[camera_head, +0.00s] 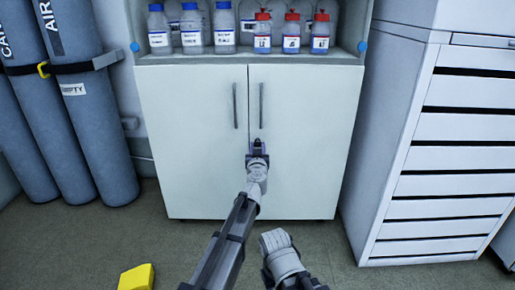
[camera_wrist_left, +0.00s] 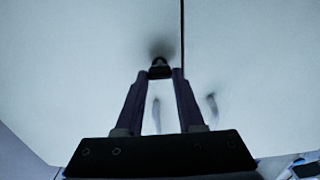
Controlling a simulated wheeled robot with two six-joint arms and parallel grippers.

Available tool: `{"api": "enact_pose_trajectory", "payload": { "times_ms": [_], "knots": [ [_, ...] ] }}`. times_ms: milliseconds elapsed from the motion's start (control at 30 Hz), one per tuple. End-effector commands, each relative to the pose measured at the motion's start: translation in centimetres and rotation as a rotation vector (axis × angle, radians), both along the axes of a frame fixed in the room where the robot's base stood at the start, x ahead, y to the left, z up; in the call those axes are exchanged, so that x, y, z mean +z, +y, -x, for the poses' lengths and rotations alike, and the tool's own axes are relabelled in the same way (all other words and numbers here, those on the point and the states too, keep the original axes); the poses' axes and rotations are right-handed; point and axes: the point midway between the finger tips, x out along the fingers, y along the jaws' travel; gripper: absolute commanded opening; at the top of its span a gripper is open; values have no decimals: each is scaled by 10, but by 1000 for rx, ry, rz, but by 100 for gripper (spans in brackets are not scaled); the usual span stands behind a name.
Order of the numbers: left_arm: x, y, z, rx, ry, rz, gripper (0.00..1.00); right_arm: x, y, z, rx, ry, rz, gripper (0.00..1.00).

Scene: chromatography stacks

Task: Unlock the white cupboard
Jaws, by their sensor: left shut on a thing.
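The white cupboard (camera_head: 190,110) stands straight ahead with both doors shut. Each door has a grey vertical handle near the centre seam, the left handle (camera_head: 235,105) and the right handle (camera_head: 261,105). My left gripper (camera_head: 258,147) is at the right door, just below its handle and beside the seam. In the left wrist view its fingers (camera_wrist_left: 160,78) are shut on a small dark key-like piece (camera_wrist_left: 160,63) against the door face. The lock is hidden behind it. My right arm shows low in the head view, but its fingers do not show.
Several bottles stand on the open shelf above the doors, with blue caps (camera_head: 191,30) and red caps (camera_head: 291,32). Grey gas cylinders (camera_head: 90,110) stand on the left. A drawer cabinet (camera_head: 385,140) stands close on the right. A yellow object (camera_head: 136,278) lies on the floor.

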Motion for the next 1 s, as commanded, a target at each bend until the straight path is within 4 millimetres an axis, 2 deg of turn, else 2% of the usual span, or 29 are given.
{"api": "enact_pose_trajectory", "payload": {
  "times_ms": [367, 1000],
  "knots": [
    [0, 1, 0, 0, 0, 151, 0, 0, 0, 0, 0, 0, 0, 50],
    [-1, 3, 0, 0, 0, 750, 0, -1, 0, 0, 0, 0, 0, 50]
  ]
}}
